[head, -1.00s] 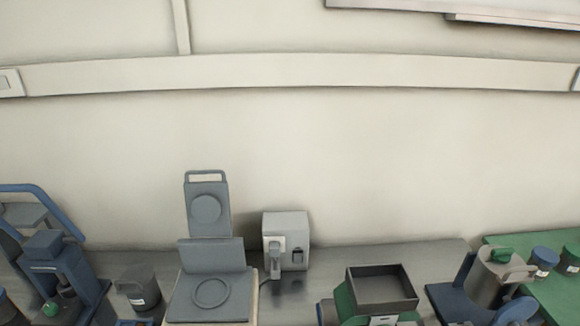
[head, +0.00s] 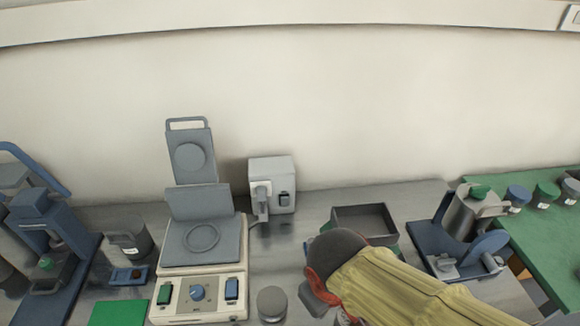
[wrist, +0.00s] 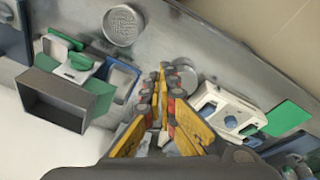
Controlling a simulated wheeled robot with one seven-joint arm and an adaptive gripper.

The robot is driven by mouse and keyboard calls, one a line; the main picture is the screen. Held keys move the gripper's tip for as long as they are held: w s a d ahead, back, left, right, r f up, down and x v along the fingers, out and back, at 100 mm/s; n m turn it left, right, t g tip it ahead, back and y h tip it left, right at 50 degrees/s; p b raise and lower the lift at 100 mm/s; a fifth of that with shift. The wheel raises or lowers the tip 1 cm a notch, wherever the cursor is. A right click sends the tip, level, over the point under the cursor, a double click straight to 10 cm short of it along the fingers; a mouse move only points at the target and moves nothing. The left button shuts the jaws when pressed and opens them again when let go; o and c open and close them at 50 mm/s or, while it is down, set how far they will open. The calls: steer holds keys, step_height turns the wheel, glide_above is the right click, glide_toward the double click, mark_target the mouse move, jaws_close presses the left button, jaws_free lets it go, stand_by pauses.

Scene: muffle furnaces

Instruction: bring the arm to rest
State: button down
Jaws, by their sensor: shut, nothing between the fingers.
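My arm (head: 400,290), in a yellowish cover with a dark rounded end, reaches in from the lower right of the head view, over the bench in front of the open grey box. My gripper (wrist: 164,92) shows in the middle of the wrist view, its yellow fingers with dark and red joints together and empty. It is above the bench, between the grey box and the white device. The fingers are mostly hidden behind the arm in the head view.
An open grey box (head: 364,210) on a green base stands behind my arm. A white device (head: 200,297) with a blue knob and a raised lid is left of it. A small round grey piece (head: 271,303) lies between. A green mat (head: 118,313) is lower left. A blue stand (head: 440,246) is right.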

steer(key=d+r+m+t, duration=0.3)
steer(key=d+r+m, duration=0.4)
steer(key=d, duration=0.5)
steer(key=shift+d+r, duration=0.35)
steer(key=shift+r, duration=0.5)
stand_by(0.6)
